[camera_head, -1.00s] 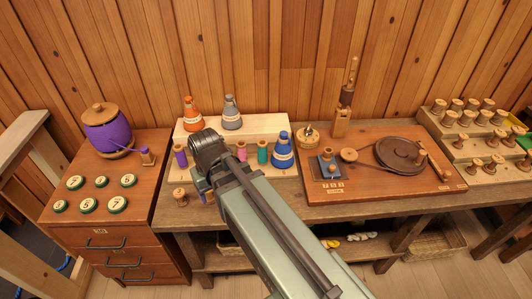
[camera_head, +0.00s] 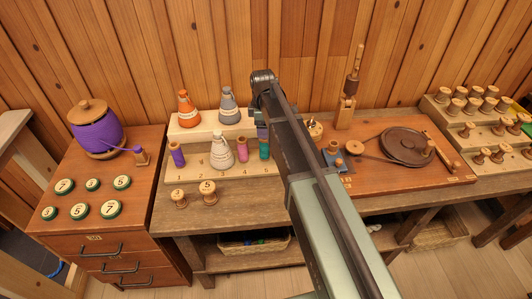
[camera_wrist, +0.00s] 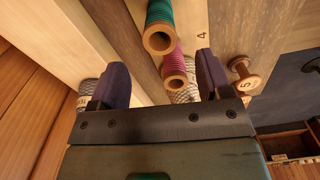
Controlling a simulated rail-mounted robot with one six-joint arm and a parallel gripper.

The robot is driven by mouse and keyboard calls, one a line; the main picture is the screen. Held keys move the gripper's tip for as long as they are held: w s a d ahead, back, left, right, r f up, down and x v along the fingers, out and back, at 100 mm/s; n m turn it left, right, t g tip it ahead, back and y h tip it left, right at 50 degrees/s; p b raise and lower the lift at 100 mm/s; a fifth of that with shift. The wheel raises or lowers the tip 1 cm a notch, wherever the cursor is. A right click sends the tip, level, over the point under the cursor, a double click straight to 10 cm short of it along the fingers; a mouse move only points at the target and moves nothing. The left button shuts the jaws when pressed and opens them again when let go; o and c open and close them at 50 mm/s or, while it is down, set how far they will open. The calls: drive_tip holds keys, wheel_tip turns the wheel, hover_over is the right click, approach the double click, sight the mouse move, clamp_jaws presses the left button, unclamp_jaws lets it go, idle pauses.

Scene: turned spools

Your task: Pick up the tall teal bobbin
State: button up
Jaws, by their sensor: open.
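The teal bobbin (camera_head: 264,148) stands upright at the right of the numbered light-wood stand (camera_head: 200,172). In the wrist view the teal bobbin (camera_wrist: 160,30) shows its open end at the top, between the lines of my fingers and beyond their tips. My gripper (camera_wrist: 161,62) is open with nothing between its two dark purple fingers. In the head view my gripper (camera_head: 260,118) is just above and behind the teal bobbin, partly hidden by my arm. A pink bobbin (camera_head: 241,151) stands just left of the teal one; it also shows in the wrist view (camera_wrist: 175,68).
A white cone (camera_head: 221,152) and a purple bobbin (camera_head: 177,154) stand further left on the stand. An orange cone (camera_head: 187,108) and a grey cone (camera_head: 228,105) stand on the higher step behind. Small wooden spools (camera_head: 208,191) are in front. The board with a wheel (camera_head: 403,147) lies right.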

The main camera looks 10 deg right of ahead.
sight(264, 142)
wheel_tip(264, 142, down, 8)
drive_tip(key=b, duration=0.6)
drive_tip(key=shift+d+f, duration=0.15)
drive_tip(key=shift+r, duration=0.25)
drive_tip(key=shift+c, duration=0.3)
drive_tip(key=c, duration=1)
